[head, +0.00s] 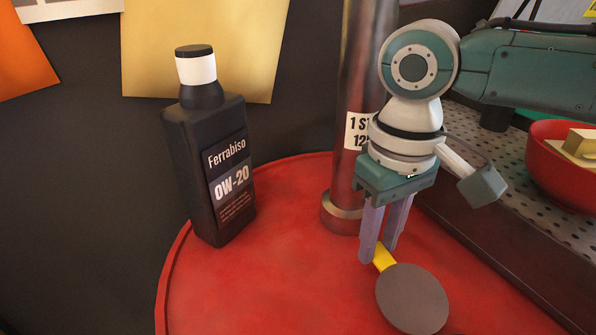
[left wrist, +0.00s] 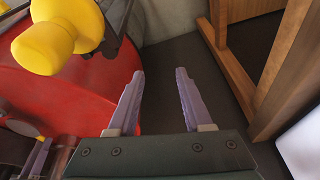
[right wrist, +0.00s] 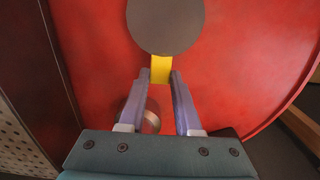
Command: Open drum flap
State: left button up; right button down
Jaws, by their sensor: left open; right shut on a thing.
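The red drum (head: 290,260) stands in front of me with its top facing up. Its flap is a dark grey round disc (head: 412,298) with a yellow tab (head: 384,258). I cannot tell whether the disc lies flat or is tilted. My right gripper (head: 377,252) reaches down from above and is shut on the yellow tab. In the right wrist view the tab (right wrist: 161,69) sits between the fingertips (right wrist: 159,76), with the disc (right wrist: 165,22) just beyond. My left gripper (left wrist: 158,74) is open and empty, beside the drum's red side (left wrist: 100,95); the head view does not show it.
A black oil bottle (head: 215,165) stands on the drum's top at the left. A metal post (head: 358,70) rises behind my right gripper. A red bowl (head: 560,165) stands on a perforated surface at the right. In the left wrist view, yellow knobs (left wrist: 45,48) and wooden framing (left wrist: 285,75) flank my left gripper.

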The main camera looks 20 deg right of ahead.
aim_at(387, 262)
dwell(0.4)
dwell(0.5)
jog(key=r+t+p, duration=0.1)
jog(key=p, duration=0.2)
jog(key=s+r+p, duration=0.1)
jog(key=p, duration=0.2)
jog(key=r+t+p, duration=0.1)
jog(key=p, duration=0.3)
jog(key=shift+s+r+t, duration=0.3)
jog(key=shift+s+r, duration=0.1)
jog(key=shift+s+f, duration=0.1)
jog(key=shift+f, duration=0.05)
jog(key=c, duration=0.6)
grip_release()
